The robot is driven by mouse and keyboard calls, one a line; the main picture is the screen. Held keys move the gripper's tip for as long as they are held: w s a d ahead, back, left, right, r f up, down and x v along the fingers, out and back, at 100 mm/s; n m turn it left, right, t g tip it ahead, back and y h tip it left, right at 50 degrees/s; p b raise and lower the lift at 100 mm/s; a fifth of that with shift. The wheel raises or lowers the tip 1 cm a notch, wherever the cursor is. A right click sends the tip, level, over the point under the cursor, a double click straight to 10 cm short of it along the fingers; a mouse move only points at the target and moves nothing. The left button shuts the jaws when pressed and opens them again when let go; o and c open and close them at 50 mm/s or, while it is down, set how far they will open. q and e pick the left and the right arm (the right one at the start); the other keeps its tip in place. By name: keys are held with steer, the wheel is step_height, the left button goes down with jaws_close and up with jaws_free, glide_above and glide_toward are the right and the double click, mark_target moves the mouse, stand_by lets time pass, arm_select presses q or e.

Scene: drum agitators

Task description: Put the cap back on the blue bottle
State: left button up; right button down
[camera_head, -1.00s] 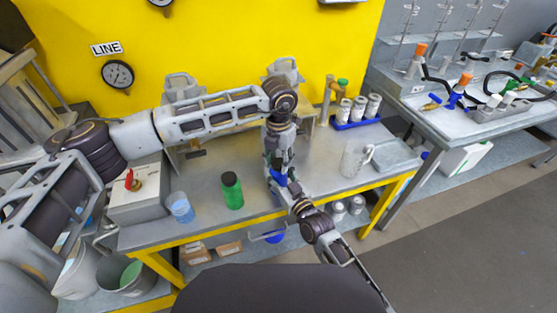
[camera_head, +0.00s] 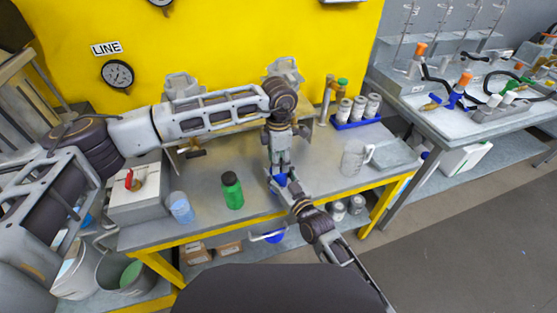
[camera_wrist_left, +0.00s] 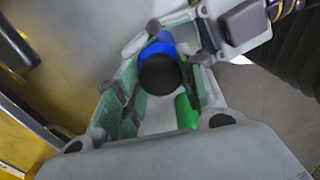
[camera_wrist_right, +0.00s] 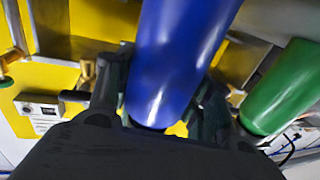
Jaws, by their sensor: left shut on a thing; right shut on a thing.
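The blue bottle (camera_head: 281,180) is mostly hidden between my two grippers above the table's front edge. In the right wrist view it is large (camera_wrist_right: 180,50), with my right gripper (camera_wrist_right: 160,105) shut around it. My left gripper (camera_head: 281,168) comes down from above over the bottle's top. In the left wrist view its green-padded fingers (camera_wrist_left: 160,88) are shut on the black cap (camera_wrist_left: 158,73), which lies in line with the blue bottle (camera_wrist_left: 157,46). Whether the cap is seated on the neck cannot be told.
A green bottle (camera_head: 232,190) with a dark cap stands on the table, left of the grippers. A light-blue cup (camera_head: 181,208) is farther left. A clear jug (camera_head: 354,158) and a blue rack of jars (camera_head: 357,121) stand to the right. Bare tabletop lies between.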

arm_select(q)
steer(key=m, duration=0.3)
steer(key=shift+m, duration=0.4)
steer(key=o, duration=1.2)
steer(key=shift+r, duration=0.1)
steer(key=shift+r, duration=5.9)
arm_select(e)
steer(key=c, duration=0.5)
jaws_free()
steer(key=shift+c, duration=0.2)
steer(key=shift+s+d, duration=0.1)
